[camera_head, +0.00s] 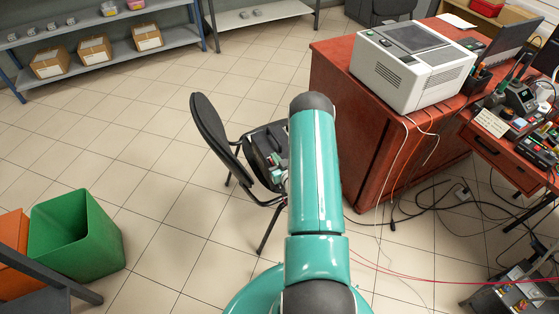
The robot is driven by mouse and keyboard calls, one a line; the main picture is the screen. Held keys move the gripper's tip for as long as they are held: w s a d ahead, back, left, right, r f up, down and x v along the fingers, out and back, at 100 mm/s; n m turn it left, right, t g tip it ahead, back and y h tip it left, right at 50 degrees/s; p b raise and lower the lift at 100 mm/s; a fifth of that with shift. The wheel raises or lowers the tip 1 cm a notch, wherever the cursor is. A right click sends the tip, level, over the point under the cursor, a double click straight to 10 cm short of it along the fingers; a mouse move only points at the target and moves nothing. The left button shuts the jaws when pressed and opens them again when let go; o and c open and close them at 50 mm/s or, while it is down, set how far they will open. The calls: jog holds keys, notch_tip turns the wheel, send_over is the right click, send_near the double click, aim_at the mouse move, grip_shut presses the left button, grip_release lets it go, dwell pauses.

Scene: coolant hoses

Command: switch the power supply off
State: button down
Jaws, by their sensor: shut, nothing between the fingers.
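No device in the camera_head view can be surely told as the power supply. Several small electronic devices (520,96) crowd the workbench at the right edge, too small for me to read a switch. My teal arm rises through the middle of the picture. What shows of my gripper (264,152) is a dark part left of the arm, in front of the black chair. It is shut and empty, far to the left of the workbench. My arm hides part of it, and its fingertips are not clear.
A large white machine (413,70) stands on the red desk (345,120). The black chair (212,135) is beside my arm. A green bin (75,235) stands left. The tiled floor left of the chair is clear.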

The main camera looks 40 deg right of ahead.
jog(key=shift+w+f, duration=0.15)
jog(key=shift+f, duration=0.75)
jog(key=shift+w+d+f, duration=0.1)
jog(key=shift+w+f, duration=0.05)
jog(key=shift+f, duration=0.1)
jog(key=shift+r, duration=0.1)
